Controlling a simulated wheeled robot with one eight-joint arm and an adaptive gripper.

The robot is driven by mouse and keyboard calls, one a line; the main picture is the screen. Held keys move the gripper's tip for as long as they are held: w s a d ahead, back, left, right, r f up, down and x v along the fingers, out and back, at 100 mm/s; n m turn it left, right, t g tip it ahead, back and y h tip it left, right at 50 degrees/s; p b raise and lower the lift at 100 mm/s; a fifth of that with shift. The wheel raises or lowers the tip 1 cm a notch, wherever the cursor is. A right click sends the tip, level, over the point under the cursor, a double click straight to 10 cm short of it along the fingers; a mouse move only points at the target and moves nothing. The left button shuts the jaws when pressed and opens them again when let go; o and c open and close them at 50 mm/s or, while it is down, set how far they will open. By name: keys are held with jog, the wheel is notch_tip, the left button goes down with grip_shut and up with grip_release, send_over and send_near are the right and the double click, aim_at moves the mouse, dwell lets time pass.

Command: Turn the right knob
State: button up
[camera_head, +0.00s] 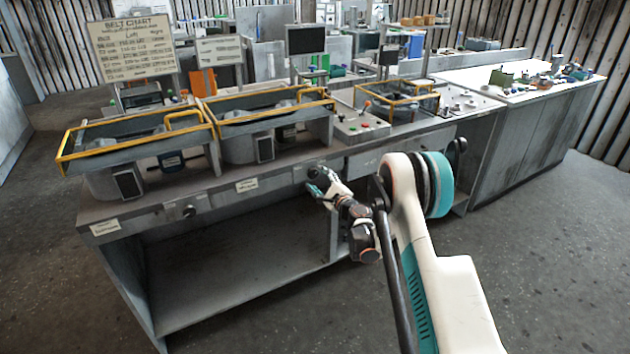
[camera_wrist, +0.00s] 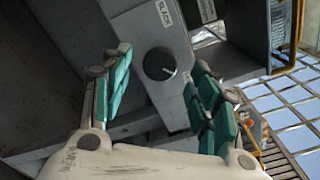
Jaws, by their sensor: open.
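The right knob is a dark round knob (camera_wrist: 160,63) with a light pointer line, on the grey front panel of the bench, in the middle of the wrist view. A label reading "SLACK" sits beside it. My gripper (camera_head: 320,182) is at the bench front in the head view and largely hides this knob there. In the wrist view its teal-padded fingers are open, one on each side of the knob, with visible gaps. Whether the fingertips reach the knob's depth I cannot tell. Another dark knob (camera_head: 189,211) is further left on the bench front.
The bench (camera_head: 130,222) carries yellow-railed housings (camera_head: 265,105) and a small panel with coloured buttons (camera_head: 360,127). A white-topped table (camera_head: 520,95) stands at the right. The bench's lower shelf is empty. The floor in front is clear.

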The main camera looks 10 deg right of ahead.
aim_at(313, 175)
jog(key=shift+b+x, duration=0.35)
jog(key=shift+x, duration=1.25)
jog(key=c, duration=1.1)
jog(key=shift+o, duration=0.2)
jog(key=n, duration=0.4)
jog(key=shift+n, duration=2.8)
